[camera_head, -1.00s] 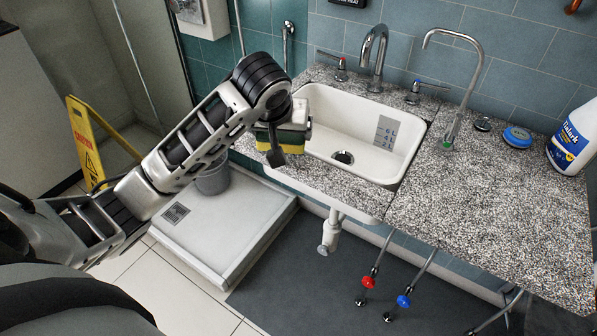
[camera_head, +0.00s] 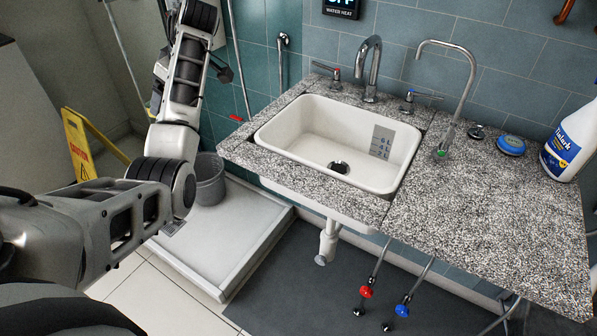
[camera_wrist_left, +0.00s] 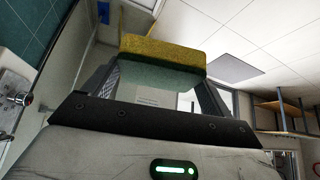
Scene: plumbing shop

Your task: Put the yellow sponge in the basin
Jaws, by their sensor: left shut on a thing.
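The yellow sponge (camera_wrist_left: 165,55), with a green layer along one side, shows in the left wrist view between the fingers of my left gripper (camera_wrist_left: 160,75). The gripper is shut on it and holds it up in the air. In the head view my left arm rises at the left, over the shower area; I cannot make out the sponge there. The white basin (camera_head: 285,124) is set in the speckled counter, right of my arm. It is empty apart from its drain and a grey level label. My right gripper is not in view.
A blue round item (camera_head: 511,145) and a white bottle (camera_head: 570,145) are at the right. A grey bucket (camera_head: 208,180) stands in the shower tray. A yellow caution sign (camera_head: 78,145) is at the left.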

